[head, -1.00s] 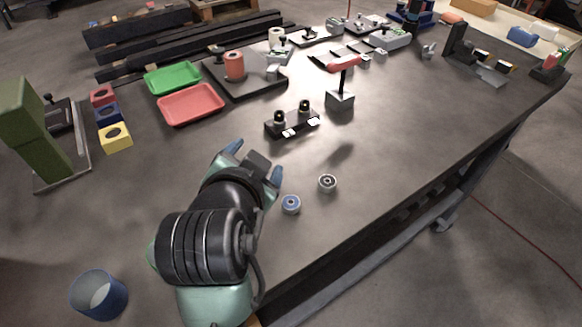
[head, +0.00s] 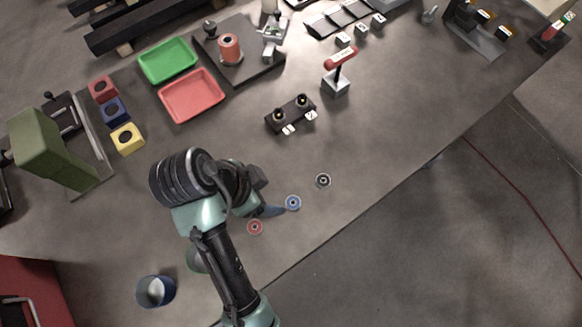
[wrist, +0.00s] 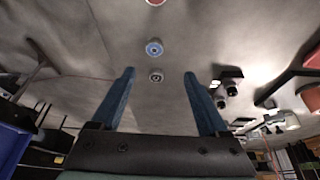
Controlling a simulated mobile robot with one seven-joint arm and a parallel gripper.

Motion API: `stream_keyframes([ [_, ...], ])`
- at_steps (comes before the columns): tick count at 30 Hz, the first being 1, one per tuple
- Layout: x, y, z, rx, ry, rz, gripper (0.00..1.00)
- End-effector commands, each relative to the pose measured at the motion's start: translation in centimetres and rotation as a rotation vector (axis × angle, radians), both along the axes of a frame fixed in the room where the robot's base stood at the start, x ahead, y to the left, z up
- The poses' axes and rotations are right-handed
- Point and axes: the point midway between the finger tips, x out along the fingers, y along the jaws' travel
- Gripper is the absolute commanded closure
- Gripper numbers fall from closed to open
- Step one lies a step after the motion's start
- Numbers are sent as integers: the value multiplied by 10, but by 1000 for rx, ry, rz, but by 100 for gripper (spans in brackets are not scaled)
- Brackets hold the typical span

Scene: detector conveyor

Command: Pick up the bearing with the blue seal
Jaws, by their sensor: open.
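The bearing with the blue seal (head: 293,203) lies flat on the bench, between a dark-sealed bearing (head: 323,180) and a red-sealed bearing (head: 255,227). In the wrist view the blue-sealed bearing (wrist: 154,47) shows beyond and between the fingertips, with the dark bearing (wrist: 156,75) nearer the fingers and the red bearing (wrist: 156,2) cut by the top edge. My gripper (wrist: 158,72) is open and empty, its two blue fingers apart. In the head view a blue fingertip shows just left of the blue-sealed bearing; the other finger is hard to make out.
A black fixture with two dark knobs (head: 291,113) and a red-handled tool on a block (head: 337,75) stand behind the bearings. Red (head: 191,96) and green (head: 168,61) trays lie further back. A blue cup (head: 155,291) stands at front left. The bench edge runs close on the right.

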Motion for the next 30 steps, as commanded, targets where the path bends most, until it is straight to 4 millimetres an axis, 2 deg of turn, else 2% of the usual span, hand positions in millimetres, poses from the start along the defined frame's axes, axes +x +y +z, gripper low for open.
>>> stream_keyframes([
  [3,3,-8,-23,-3,4,-1,22],
  [9,10,-19,-52,-1,2,1,22],
  [17,13,-26,-70,0,1,2,22],
  [25,16,-39,-105,0,1,2,22],
  [30,18,-41,-112,2,-3,2,22],
])
